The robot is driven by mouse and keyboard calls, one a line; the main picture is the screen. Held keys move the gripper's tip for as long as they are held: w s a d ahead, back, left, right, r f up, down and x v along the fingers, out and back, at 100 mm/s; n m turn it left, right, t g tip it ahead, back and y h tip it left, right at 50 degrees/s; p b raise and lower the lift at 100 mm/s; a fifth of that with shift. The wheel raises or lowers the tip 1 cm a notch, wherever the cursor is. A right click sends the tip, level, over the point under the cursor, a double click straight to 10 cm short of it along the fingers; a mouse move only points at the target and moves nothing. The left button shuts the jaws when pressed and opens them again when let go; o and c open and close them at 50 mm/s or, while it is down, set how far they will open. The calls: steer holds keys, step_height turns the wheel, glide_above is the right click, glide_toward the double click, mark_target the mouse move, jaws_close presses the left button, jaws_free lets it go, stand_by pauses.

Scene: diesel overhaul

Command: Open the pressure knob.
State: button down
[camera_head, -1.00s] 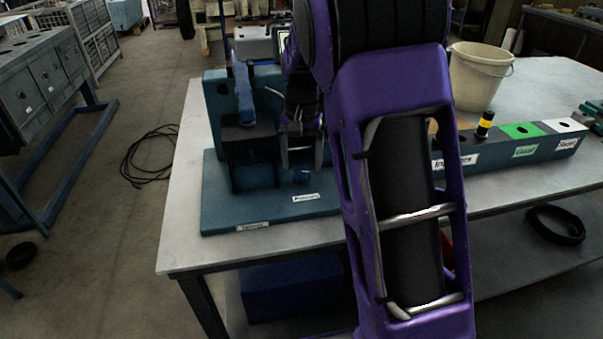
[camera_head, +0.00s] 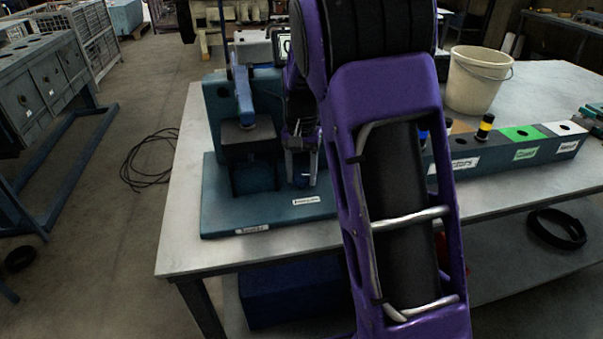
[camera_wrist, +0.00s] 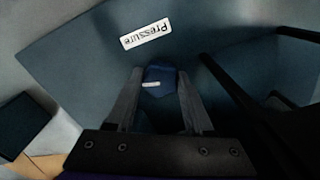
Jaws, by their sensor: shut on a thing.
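The pressure knob (camera_wrist: 158,80) is a small dark blue knob with a pale mark on its top, on the blue-green base plate (camera_wrist: 90,50) beside the white "Pressure" label (camera_wrist: 146,34). In the wrist view my gripper (camera_wrist: 160,88) has one finger on each side of the knob, shut on it. In the head view my gripper (camera_head: 302,170) reaches down to the plate and mostly covers the knob. The test stand (camera_head: 250,165) with its blue lever (camera_head: 243,95) stands just left of my gripper.
An injector rack (camera_head: 490,160) with green and white sections lies to the right on the grey table (camera_head: 185,235). A cream bucket (camera_head: 473,85) stands behind it. A small screen (camera_head: 284,45) is behind my gripper. The table's front left corner is clear.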

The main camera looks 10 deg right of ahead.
mark_target(302, 175)
steer(key=shift+n+p, duration=0.45)
steer(key=shift+n, duration=1.05)
steer(key=shift+c, duration=1.5)
jaws_free()
steer(key=shift+r, duration=0.1)
step_height(302, 175, up, 17)
steer(key=p, duration=0.2)
steer(key=shift+r+p, duration=0.15)
steer(key=shift+p, duration=0.2)
